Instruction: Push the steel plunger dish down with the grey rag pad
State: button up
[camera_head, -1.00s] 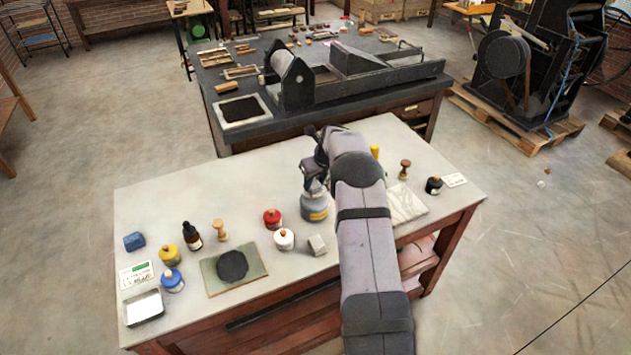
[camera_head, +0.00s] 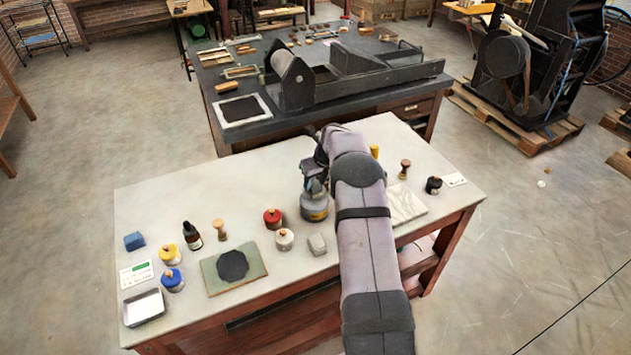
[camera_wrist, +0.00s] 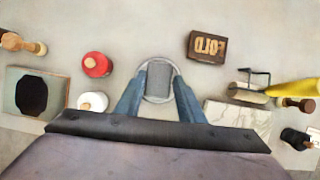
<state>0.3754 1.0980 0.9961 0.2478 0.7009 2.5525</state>
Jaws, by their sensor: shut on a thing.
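My gripper (camera_wrist: 159,92) is shut on the grey rag pad (camera_wrist: 159,78), which sits between its two blue fingers. In the wrist view the pad lies over the round steel plunger dish, whose pale rim (camera_wrist: 158,101) shows around it. Whether the pad touches the dish cannot be told.
A pale slab (camera_head: 405,205) lies to the right. A dark round patch (camera_head: 233,266) lies on a green board.

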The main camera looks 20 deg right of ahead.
aim_at(315, 185)
jog(key=shift+s+f, duration=0.1)
dwell(0.3)
jog(key=shift+r+p, duration=2.65)
jog(key=shift+r, duration=0.95)
